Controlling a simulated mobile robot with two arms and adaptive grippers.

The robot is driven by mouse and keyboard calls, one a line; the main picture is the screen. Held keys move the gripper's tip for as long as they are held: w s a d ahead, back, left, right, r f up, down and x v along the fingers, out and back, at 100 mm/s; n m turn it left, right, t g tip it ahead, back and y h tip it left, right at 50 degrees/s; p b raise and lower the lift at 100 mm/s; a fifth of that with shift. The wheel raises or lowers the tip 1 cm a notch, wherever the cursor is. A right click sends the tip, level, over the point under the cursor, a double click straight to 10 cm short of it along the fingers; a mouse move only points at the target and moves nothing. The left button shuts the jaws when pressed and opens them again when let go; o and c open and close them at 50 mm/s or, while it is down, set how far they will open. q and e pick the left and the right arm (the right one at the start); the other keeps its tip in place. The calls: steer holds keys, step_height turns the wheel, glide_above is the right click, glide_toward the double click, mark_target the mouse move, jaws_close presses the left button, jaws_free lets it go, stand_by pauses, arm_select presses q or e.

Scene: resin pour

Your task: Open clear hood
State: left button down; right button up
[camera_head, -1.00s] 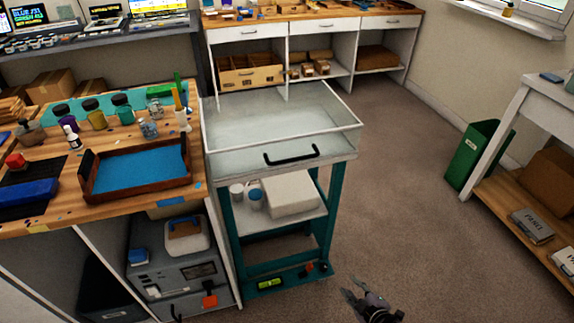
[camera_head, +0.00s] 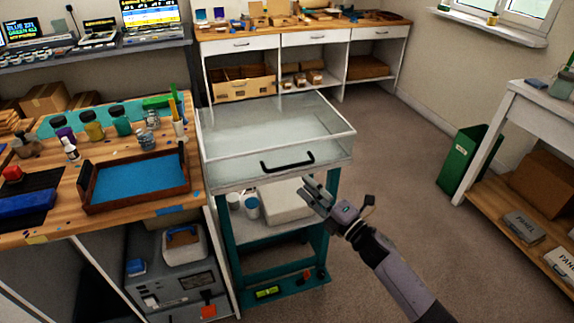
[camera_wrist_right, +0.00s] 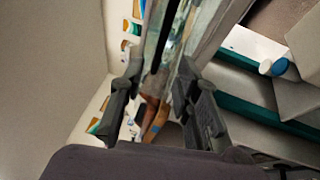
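The clear hood (camera_head: 270,130) is a see-through box with pale edges on top of a teal-framed cart (camera_head: 225,235), and it looks closed. A black handle (camera_head: 287,162) runs across its front face. My right gripper (camera_head: 307,190) is in front of the cart, just below and right of the handle, apart from it in the head view. In the right wrist view the two fingers (camera_wrist_right: 158,78) are spread with nothing held. A dark bar, likely the handle (camera_wrist_right: 163,45), shows between them there. My left gripper is not in view.
A wooden bench (camera_head: 125,225) with bottles and a blue-lined tray (camera_head: 92,197) stands close at the cart's left. A white container (camera_head: 285,203) sits on the cart's lower shelf. A green binder (camera_head: 468,160) and white table are at the right. Carpet (camera_head: 400,160) is clear between.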

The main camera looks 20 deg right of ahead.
mark_target(287, 167)
steer(key=x, duration=0.9)
steer(key=shift+w+p, duration=0.15)
steer(key=shift+p, duration=0.2)
steer(key=shift+c, duration=0.2)
jaws_close()
